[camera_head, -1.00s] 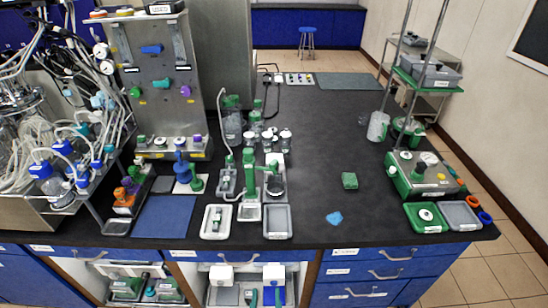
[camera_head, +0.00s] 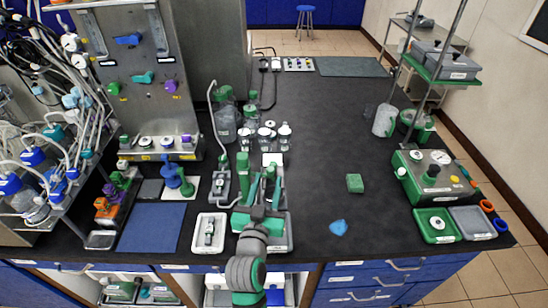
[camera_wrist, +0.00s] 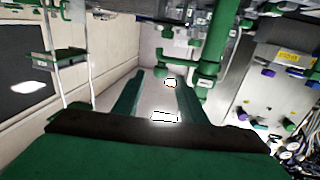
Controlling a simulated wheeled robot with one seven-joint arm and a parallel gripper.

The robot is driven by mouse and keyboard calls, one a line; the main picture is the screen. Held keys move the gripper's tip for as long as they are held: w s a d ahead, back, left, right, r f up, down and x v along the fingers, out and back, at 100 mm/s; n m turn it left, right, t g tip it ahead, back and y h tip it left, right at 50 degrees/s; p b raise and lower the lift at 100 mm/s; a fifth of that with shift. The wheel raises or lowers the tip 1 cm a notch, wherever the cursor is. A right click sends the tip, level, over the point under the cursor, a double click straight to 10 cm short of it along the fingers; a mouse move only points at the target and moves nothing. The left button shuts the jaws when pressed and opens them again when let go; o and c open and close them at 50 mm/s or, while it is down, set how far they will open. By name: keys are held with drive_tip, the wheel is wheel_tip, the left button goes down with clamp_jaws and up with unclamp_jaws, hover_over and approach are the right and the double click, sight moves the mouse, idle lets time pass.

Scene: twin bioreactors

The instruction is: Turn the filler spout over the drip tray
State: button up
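The filler is a green upright post (camera_head: 243,166) near the front middle of the bench. In the wrist view its thick green pipe (camera_wrist: 210,48) stands just beyond and right of my fingers, with a green side arm near them. My gripper (camera_head: 264,188) reaches over the filler from the front and hides its spout in the head view. In the wrist view my gripper (camera_wrist: 160,92) has its two green fingers apart with nothing clearly between them. A grey tray (camera_head: 289,240) lies at the front, partly behind my arm; I cannot tell whether it is the drip tray.
A white tray (camera_head: 201,242) holding a small device lies left of my arm. White-capped bottles (camera_head: 284,140) stand behind the filler. The bench's right middle is mostly free.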

sight(271, 167)
drive_tip(key=w, duration=0.3)
drive_tip(key=w+d, duration=0.1)
drive_tip(key=w, duration=0.5)
drive_tip(key=shift+w+d, duration=0.35)
drive_tip(key=shift+d, duration=0.05)
clamp_jaws()
